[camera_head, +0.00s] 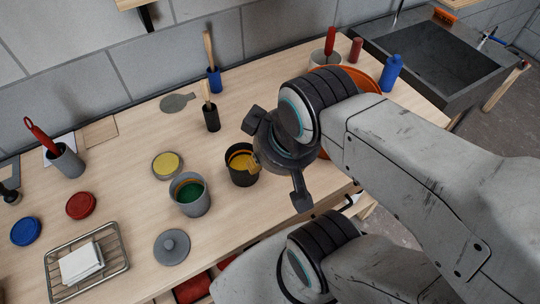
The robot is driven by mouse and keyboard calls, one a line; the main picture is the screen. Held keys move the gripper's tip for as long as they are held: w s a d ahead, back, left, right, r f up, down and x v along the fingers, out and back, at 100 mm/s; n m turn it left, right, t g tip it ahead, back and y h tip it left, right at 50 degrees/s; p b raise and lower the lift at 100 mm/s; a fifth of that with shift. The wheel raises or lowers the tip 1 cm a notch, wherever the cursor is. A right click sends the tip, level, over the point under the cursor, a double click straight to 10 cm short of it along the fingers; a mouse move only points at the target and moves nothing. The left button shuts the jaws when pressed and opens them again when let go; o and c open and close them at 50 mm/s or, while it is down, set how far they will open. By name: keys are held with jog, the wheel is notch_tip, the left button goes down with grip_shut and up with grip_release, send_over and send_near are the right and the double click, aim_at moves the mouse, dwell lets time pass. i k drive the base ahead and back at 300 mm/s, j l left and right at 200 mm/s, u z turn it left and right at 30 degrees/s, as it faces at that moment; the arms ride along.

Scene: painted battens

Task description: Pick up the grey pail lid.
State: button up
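The grey pail lid (172,247), a round disc with a small knob on top, lies flat on the wooden worktop near its front edge. It is just below a grey pail (192,199) with green paint in it. My gripper (272,161) is above the worktop, up and to the right of the lid and well apart from it. Its fingers are spread wide and nothing shows between them. Part of it overlaps the right edge of a dark pail (238,175) with yellow paint.
A wire basket (123,265) holding a white cloth stands left of the lid. A red lid (80,205), a blue lid (25,231) and a yellow-topped disc (167,165) lie nearby. Brush holders stand farther back. A sink (430,55) is at the far right.

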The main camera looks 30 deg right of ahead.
aim_at(171, 248)
jog(key=j+u, duration=0.1)
jog(key=u, duration=0.25)
jog(key=k+j+u, duration=0.1)
jog(key=u, duration=0.2)
jog(key=j+u, duration=0.15)
jog(key=u, duration=0.2)
jog(key=l+z, duration=0.1)
jog(key=z, duration=0.4)
jog(key=i+j+u, duration=0.1)
jog(key=j+u, duration=0.2)
jog(key=i+j+u, duration=0.1)
jog(key=j+u, duration=0.25)
jog(key=i+j+u, duration=0.4)
jog(key=j+u, duration=0.25)
